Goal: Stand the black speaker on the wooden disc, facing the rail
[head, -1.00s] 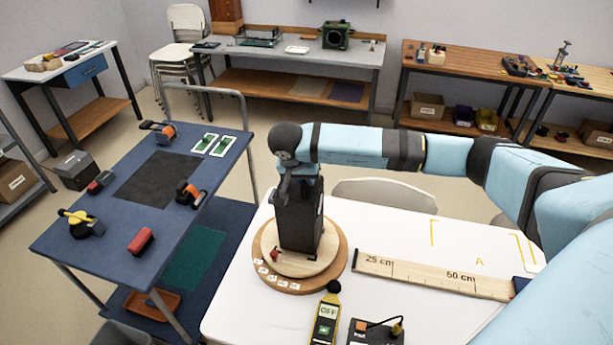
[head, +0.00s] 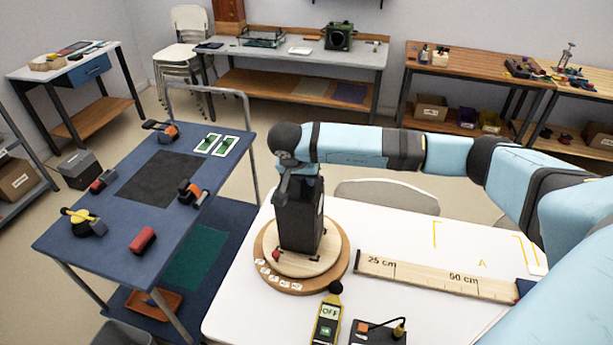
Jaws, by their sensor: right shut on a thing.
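The black speaker (head: 299,222) stands upright at the wooden disc (head: 270,262) on the white table. Its base appears to be on the disc or just above it; I cannot tell which. My right gripper (head: 297,184) is at the speaker's top and shut on it, with the arm coming in from the right. The fingers are partly hidden by the wrist. I cannot tell which side is the speaker's front. The wooden rail (head: 435,276), marked 25 cm and 50 cm, lies to the right of the disc. My left gripper is not in view.
A yellow meter (head: 327,320) reading OFF and a black box with an orange button (head: 377,332) lie in front of the disc. A blue cart (head: 125,225) with clamps stands to the left. The table right of the disc, behind the rail, is largely clear.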

